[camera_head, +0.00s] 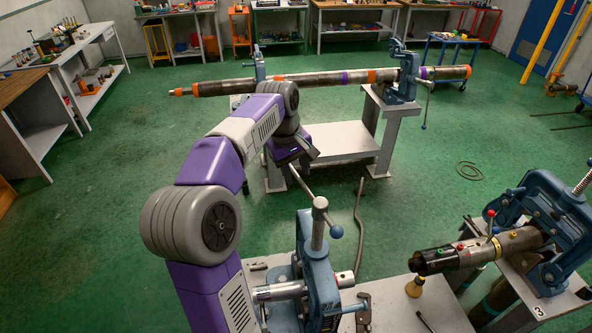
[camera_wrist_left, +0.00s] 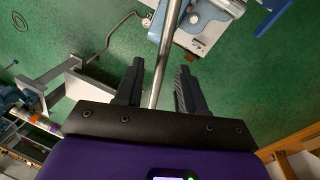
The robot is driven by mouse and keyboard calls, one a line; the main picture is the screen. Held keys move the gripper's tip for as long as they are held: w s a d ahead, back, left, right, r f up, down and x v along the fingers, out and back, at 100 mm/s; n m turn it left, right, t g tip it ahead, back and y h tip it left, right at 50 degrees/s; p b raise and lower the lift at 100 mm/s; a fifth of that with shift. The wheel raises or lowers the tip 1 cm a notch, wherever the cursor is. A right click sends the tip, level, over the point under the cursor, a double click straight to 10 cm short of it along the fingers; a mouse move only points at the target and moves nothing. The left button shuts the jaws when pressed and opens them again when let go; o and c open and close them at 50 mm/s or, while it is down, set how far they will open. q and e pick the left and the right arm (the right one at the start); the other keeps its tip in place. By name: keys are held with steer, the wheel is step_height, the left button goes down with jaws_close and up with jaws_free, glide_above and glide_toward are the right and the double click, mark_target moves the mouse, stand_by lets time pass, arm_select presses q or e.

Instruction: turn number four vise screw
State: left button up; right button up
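The nearest blue vise (camera_head: 318,262) stands at the bottom centre with an upright screw (camera_head: 320,215) and a steel handle bar through its head. The bar ends in a blue ball (camera_head: 337,232); its other end runs up left to my left gripper (camera_head: 300,155). No number shows on this vise. In the left wrist view the steel bar (camera_wrist_left: 166,50) passes between the two fingers of my left gripper (camera_wrist_left: 160,88). The fingers are apart, with a gap to the bar on both sides. The blue vise (camera_wrist_left: 205,18) shows at the top. My right gripper is not in view.
Another blue vise (camera_head: 560,215) on a stand marked 3 holds a pipe (camera_head: 480,250) at the right. A long pipe (camera_head: 315,79) lies across vises behind my arm. A hose (camera_head: 359,225) lies on the green floor. A brass-coloured piece (camera_head: 415,287) stands on the near bench.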

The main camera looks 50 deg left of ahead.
arm_select(q)
jaws_close()
steer(key=shift+w, duration=0.1)
steer(key=shift+w+d+r+m+h+p, duration=0.15)
steer(key=shift+w+d+m+p, duration=0.3)
steer(key=shift+w+m+p, duration=0.5)
steer(key=shift+w+d+f+m+h+p, duration=0.15)
steer(key=shift+w+d+m+p, duration=0.3)
steer(key=shift+w+m+p, duration=0.5)
steer(key=shift+w+d+r+m+h+p, duration=0.15)
steer(key=shift+w+d+m+p, duration=0.4)
steer(key=shift+m+p, duration=0.65)
steer(key=shift+w+a, duration=0.1)
steer(key=shift+w, duration=0.05)
jaws_free()
steer(key=shift+g, duration=0.3)
